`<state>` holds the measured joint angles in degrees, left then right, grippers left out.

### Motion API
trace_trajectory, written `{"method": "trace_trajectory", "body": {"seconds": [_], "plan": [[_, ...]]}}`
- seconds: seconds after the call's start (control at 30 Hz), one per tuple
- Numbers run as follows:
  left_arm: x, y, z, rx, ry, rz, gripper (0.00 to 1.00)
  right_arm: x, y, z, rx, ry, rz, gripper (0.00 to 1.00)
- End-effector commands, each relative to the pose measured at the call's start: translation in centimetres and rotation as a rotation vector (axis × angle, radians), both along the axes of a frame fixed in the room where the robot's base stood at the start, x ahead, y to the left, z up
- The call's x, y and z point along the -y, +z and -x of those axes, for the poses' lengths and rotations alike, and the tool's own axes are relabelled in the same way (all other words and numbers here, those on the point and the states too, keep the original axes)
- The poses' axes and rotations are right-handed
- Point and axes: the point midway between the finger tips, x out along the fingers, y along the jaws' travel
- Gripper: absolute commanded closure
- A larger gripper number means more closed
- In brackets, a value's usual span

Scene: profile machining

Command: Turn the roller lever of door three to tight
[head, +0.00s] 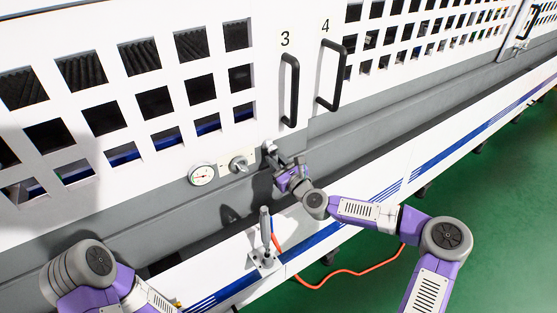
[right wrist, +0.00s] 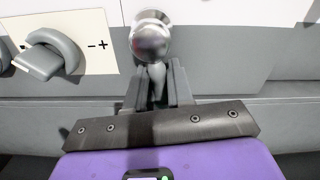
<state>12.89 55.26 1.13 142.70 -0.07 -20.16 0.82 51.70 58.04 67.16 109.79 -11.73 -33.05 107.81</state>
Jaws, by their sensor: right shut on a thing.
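The roller lever (right wrist: 150,38) shows in the right wrist view as a shiny rounded metal head with a narrow stem pointing down. In the head view the lever (head: 268,147) is small, on the grey frame below the handle of door three (head: 290,92), partly hidden by my gripper. My right gripper (right wrist: 157,85) is shut on the stem, one finger on each side; it also shows in the head view (head: 274,160). My left arm is at the lower left of the head view, its gripper out of view.
Left of the lever are a grey knob (head: 239,163) on a plate marked minus and plus, and a round gauge (head: 202,174). The door four handle (head: 331,77) is to the right. An upright grey post (head: 265,228) stands on the white ledge below, near an orange hose (head: 345,272).

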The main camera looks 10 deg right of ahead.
Motion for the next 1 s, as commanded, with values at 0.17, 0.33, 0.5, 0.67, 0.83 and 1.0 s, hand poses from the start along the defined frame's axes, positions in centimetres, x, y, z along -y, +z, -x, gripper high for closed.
{"method": "trace_trajectory", "body": {"seconds": [0.17, 0.33, 0.5, 0.67, 0.83, 1.0], "plan": [[0.00, -0.27, 0.00, 0.000, 0.000, 0.000, 0.57, -0.33, -0.07, 0.13, -0.032, -0.001, -0.092, 1.00], [0.00, -0.37, 0.01, 0.000, 0.000, 0.000, 0.57, -0.58, -0.06, 0.21, -0.052, -0.001, -0.144, 1.00], [0.00, -0.41, 0.00, 0.000, 0.000, 0.000, 0.57, -0.69, -0.02, 0.25, -0.061, -0.001, -0.167, 1.00], [0.00, -0.41, 0.00, 0.000, 0.000, 0.000, 0.57, -0.73, -0.02, 0.27, -0.063, 0.000, -0.174, 1.00], [0.00, -0.41, 0.00, 0.000, 0.000, 0.000, 0.57, -0.75, -0.02, 0.26, -0.064, 0.000, -0.175, 1.00], [0.00, -0.41, 0.00, 0.000, 0.000, 0.000, 0.57, -0.77, -0.02, 0.27, -0.064, 0.001, -0.175, 0.64]]}}
